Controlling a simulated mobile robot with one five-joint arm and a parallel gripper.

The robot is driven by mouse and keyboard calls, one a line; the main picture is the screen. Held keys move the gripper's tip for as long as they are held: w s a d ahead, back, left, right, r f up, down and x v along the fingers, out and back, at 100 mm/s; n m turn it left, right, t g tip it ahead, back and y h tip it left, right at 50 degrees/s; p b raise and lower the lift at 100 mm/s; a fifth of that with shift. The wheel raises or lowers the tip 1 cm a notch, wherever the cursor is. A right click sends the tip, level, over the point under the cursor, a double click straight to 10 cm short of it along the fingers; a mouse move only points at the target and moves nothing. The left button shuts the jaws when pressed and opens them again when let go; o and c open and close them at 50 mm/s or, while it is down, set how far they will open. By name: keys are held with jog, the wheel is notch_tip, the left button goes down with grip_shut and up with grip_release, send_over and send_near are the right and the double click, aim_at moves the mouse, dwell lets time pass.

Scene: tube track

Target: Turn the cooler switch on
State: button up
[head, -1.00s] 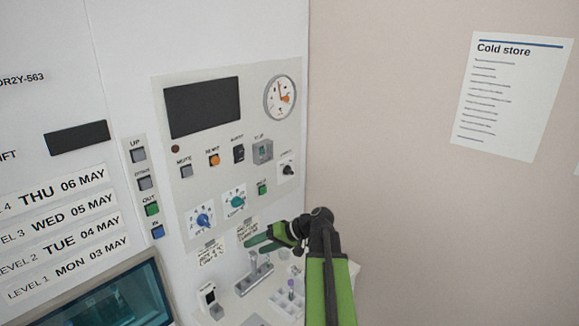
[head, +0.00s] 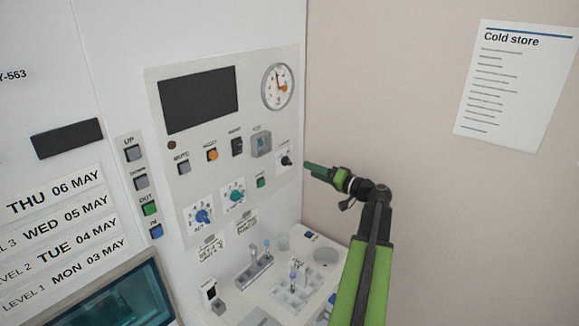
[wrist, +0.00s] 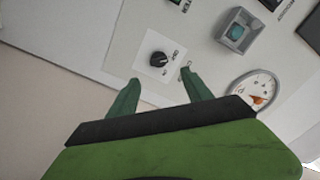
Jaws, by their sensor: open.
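A small black rotary knob on a white plate (head: 286,160) sits at the right edge of the grey control panel (head: 205,128); its label is too small to read surely as the cooler switch. In the wrist view the knob (wrist: 160,58) lies just beyond and between my two fingertips, with its pointer across the plate. My gripper (head: 307,169) is open and empty, to the right of the knob in the head view. The green fingers (wrist: 161,77) point at the panel and look apart from the knob.
A guarded teal switch (head: 261,143) and a round gauge (head: 277,86) sit near the knob. Blue (head: 202,216) and teal dials (head: 236,196) are lower left. A bench with a tube rack (head: 293,287) stands below. The beige wall is close on the right.

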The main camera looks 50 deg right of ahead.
aim_at(287, 161)
jog(key=w, duration=0.9)
jog(key=shift+w+a, duration=0.2)
jog(key=shift+a, duration=0.15)
